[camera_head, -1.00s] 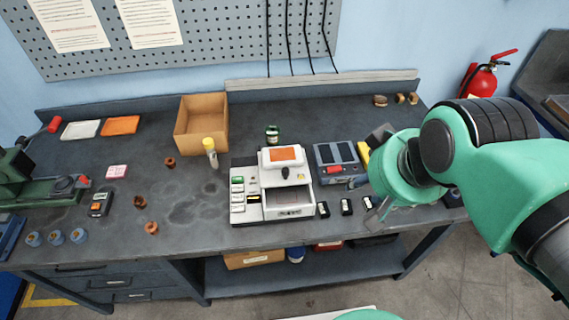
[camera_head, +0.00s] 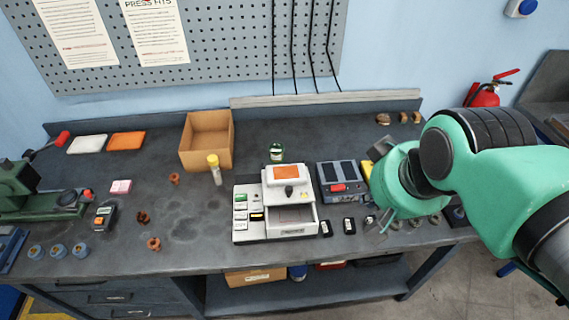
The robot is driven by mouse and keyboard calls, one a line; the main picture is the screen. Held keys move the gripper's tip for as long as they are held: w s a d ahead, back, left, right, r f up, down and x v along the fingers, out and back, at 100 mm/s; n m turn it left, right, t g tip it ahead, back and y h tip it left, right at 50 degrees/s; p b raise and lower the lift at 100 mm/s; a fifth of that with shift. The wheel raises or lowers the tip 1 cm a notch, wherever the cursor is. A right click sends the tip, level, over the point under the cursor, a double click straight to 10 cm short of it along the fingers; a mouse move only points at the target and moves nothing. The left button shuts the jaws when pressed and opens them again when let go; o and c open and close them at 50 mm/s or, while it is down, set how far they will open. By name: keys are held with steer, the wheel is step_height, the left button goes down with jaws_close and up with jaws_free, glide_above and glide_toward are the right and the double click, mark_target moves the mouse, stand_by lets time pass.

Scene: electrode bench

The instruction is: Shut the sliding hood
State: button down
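A white bench machine stands near the front middle of the bench. Its sliding hood (camera_head: 300,178), white with an orange panel on top and a dark knob at its front, sits toward the back of the machine. The open front bay (camera_head: 292,217) shows uncovered before the hood. A button panel (camera_head: 241,206) is on the machine's left side. My gripper (camera_head: 383,222) is at the right, over the bench's front right part, apart from the hood. The green wrist hides most of it, and its fingers are too small to read.
A blue-grey device (camera_head: 339,182) with dark panels stands right of the machine. Small black-and-white blocks (camera_head: 349,226) lie between machine and gripper. A green-labelled jar (camera_head: 276,152) is behind the hood, and a yellow-capped bottle (camera_head: 214,168) and cardboard box (camera_head: 207,142) are left.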

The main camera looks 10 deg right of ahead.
steer(key=w+a+r+g+p, duration=0.3)
steer(key=w+p, duration=0.2)
steer(key=w, duration=0.7)
steer(key=w+a+r+g+p, duration=0.2)
steer(key=w+r+p, duration=0.15)
steer(key=w, duration=0.95)
steer(key=w+a+f+g+p, duration=0.2)
steer(key=w+a+f+p, duration=0.2)
steer(key=w+f, duration=0.4)
steer(key=w+a+f+g+p, duration=0.2)
steer(key=w+a+f+p, duration=0.2)
steer(key=w+f, duration=0.5)
steer(key=shift+w+a+f+g+p, duration=0.3)
steer(key=shift+a+f+g+p, duration=0.1)
steer(key=shift+f+p, duration=0.1)
steer(key=shift+s+f, duration=0.1)
steer(key=shift+f, duration=0.05)
